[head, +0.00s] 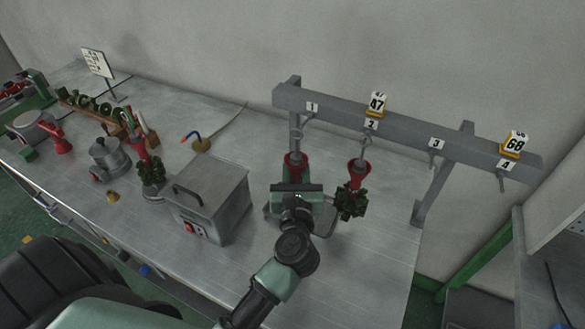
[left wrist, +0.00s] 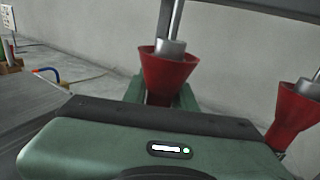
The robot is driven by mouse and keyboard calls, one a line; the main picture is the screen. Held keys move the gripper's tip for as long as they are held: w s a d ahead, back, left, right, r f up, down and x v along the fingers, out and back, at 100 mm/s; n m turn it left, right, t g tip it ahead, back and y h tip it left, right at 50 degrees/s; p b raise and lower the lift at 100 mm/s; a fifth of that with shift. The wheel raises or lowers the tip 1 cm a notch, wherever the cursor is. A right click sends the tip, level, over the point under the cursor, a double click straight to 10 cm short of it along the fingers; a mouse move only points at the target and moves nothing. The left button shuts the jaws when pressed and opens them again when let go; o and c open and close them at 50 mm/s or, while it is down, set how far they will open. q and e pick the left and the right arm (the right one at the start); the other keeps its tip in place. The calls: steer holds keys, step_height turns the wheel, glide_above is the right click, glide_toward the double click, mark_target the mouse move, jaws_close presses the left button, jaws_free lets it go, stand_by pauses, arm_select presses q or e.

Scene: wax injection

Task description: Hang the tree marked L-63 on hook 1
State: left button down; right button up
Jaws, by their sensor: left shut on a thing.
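My left gripper (head: 297,192) is under hook 1 of the grey rail, shut on a tree with a red cup (head: 294,160). In the left wrist view the red cup (left wrist: 168,72) sits upright between the green fingers, with a grey metal stem rising from it. My gripper hides the tree's lower part, and no L-63 marking is readable. The plate for hook 1 (head: 312,107) is directly above; I cannot tell whether the stem's top is on the hook. My right gripper is not in view.
Another tree (head: 352,202) with dark green pieces hangs from hook 2, close on the right, under a 47 tag (head: 377,103). Hook 3 (head: 437,143) is empty; a 68 tag (head: 515,143) is above hook 4. A grey metal box (head: 208,200) stands left of my gripper.

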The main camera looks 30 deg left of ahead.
arm_select(q)
steer(key=shift+w+a+f+b, duration=0.1)
steer(key=shift+w+b, duration=0.1)
steer(key=shift+w, duration=1)
steer(key=shift+w+a+f+b, duration=0.1)
steer(key=shift+w+b, duration=0.1)
steer(key=shift+w, duration=0.95)
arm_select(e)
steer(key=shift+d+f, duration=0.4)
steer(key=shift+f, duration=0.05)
arm_select(q)
steer(key=shift+w, duration=0.1)
steer(key=c, duration=1.1)
jaws_free()
steer(key=shift+o, duration=0.2)
steer(key=shift+d+f, duration=0.1)
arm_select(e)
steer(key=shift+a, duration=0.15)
